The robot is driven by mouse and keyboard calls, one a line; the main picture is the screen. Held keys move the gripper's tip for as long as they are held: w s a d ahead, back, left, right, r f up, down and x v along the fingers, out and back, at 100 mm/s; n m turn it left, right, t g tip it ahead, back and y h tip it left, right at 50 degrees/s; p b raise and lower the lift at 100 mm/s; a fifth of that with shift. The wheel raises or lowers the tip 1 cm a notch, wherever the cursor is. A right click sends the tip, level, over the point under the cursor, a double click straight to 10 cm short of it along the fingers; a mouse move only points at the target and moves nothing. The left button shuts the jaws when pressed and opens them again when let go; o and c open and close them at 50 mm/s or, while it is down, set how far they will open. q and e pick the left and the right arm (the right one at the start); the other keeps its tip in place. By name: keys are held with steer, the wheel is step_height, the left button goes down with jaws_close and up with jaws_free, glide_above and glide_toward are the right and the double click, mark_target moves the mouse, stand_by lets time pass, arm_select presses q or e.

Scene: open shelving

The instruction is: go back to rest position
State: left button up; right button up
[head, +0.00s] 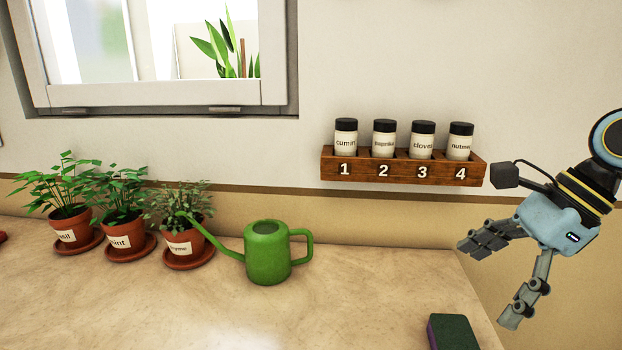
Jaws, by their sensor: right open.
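My right gripper (506,279) is at the right of the head view, past the counter's right end and below the spice rack. Its fingers are spread apart with nothing between them. The wooden spice rack (403,172) is on the wall above and to the left of it. It holds four jars in slots 1 to 4: cumin (346,139), one with a blurred label (384,140), cloves (422,141) and nutmeg (460,142). The gripper is apart from the rack and jars. My left gripper is not in view.
A green watering can (267,254) stands on the counter (330,300). Three potted herbs, basil (66,225), mint (121,231) and thyme (182,242), stand on saucers at the left. A dark green sponge (453,332) lies near the front right edge. A window (160,105) is above.

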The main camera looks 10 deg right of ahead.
steer(key=w+a+r+m+t+y, duration=0.3)
steer(key=a+r+m+t+y, duration=0.6)
steer(key=a+r, duration=0.45)
steer(key=w+d+r+m+t+h, duration=0.1)
steer(key=d+r+m+t+h, duration=0.2)
steer(key=d+r+m+t, duration=0.6)
steer(key=d+f+m+t+h, duration=0.1)
steer(key=d+f+m+h, duration=0.4)
steer(key=m+h, duration=0.85)
steer(key=s+d+f+m+g+h, duration=0.35)
steer(key=d+f+m+g, duration=0.2)
steer(key=f+m, duration=0.6)
steer(key=s+a+f+m+g+y, duration=0.2)
steer(key=s+a+f+m+g, duration=0.3)
steer(key=s+f, duration=0.4)
steer(key=s+a+f+m+g+y, duration=0.2)
steer(key=s+f+m+g+y, duration=0.1)
steer(key=s+f+g, duration=0.6)
steer(key=s+d+f+b, duration=0.1)
steer(key=s+f+b, duration=0.1)
steer(key=f, duration=1.3)
steer(key=s+d+f+b, duration=0.1)
steer(key=s+d+f, duration=0.15)
steer(key=f, duration=1.15)
steer(key=s+f+b, duration=0.2)
steer(key=s+f, duration=1.3)
steer(key=s, duration=0.1)
steer(key=shift+s+g, duration=0.35)
steer(key=shift+s, duration=0.05)
